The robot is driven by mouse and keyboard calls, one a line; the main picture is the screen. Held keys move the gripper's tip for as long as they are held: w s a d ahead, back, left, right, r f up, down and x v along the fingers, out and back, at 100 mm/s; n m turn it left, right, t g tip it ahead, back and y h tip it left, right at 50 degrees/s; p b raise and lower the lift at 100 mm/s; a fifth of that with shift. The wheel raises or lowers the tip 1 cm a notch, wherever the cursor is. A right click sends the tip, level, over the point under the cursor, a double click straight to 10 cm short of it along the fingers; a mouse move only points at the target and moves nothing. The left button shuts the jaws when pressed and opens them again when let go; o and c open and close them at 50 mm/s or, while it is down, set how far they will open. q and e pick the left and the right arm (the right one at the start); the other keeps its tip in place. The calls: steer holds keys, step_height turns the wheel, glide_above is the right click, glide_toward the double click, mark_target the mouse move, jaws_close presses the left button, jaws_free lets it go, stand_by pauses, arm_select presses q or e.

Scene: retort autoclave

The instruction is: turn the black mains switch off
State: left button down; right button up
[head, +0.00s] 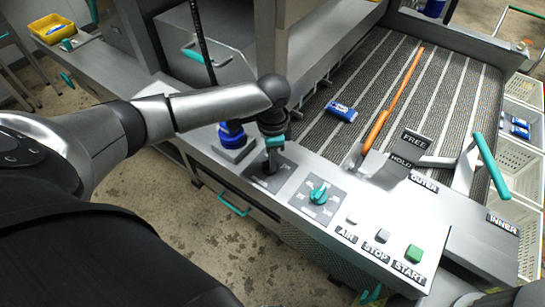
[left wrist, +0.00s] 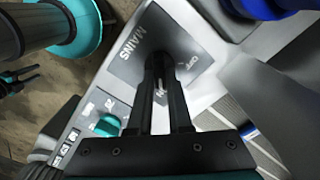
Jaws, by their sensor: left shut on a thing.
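The black mains switch (head: 268,168) sits on a dark square plate (head: 286,173) on the grey control panel. My left gripper (head: 271,158) points down at it from above, shut on the switch. In the left wrist view the two dark fingers (left wrist: 160,85) reach to the switch at the middle of the plate (left wrist: 130,62), which is lettered MAINS. The fingers and their shadow hide most of the switch, so its exact angle is hard to tell. My right gripper does not show.
A teal rotary knob (head: 319,194) is just right of the mains plate. A blue-topped device (head: 232,135) stands close behind-left. AIR, STOP and green START (head: 413,254) buttons lie further right. The HOLD/FREE lever area (head: 385,168) and striped conveyor (head: 390,75) are beyond.

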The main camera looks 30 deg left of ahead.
arm_select(q)
steer(key=n+p, duration=0.2)
steer(key=p, duration=0.1)
steer(key=n+p, duration=0.3)
steer(key=p, duration=0.1)
steer(key=n+p, duration=0.3)
steer(key=p, duration=0.1)
steer(key=shift+w+a+r, duration=0.1)
steer(key=shift+a+r, duration=0.05)
steer(key=shift+r, duration=0.1)
steer(key=n+p, duration=0.3)
steer(key=n, duration=0.1)
steer(key=shift+a+f+n+p, duration=0.1)
steer(key=shift+n+p, duration=0.2)
steer(key=shift+p, duration=0.05)
steer(key=shift+n+p, duration=0.65)
steer(key=shift+n, duration=0.55)
steer(key=shift+a+f+n+p, duration=0.15)
steer(key=shift+n+p, duration=0.4)
steer(key=shift+n, duration=0.85)
steer(key=c, duration=0.8)
jaws_free()
steer(key=shift+c, duration=0.2)
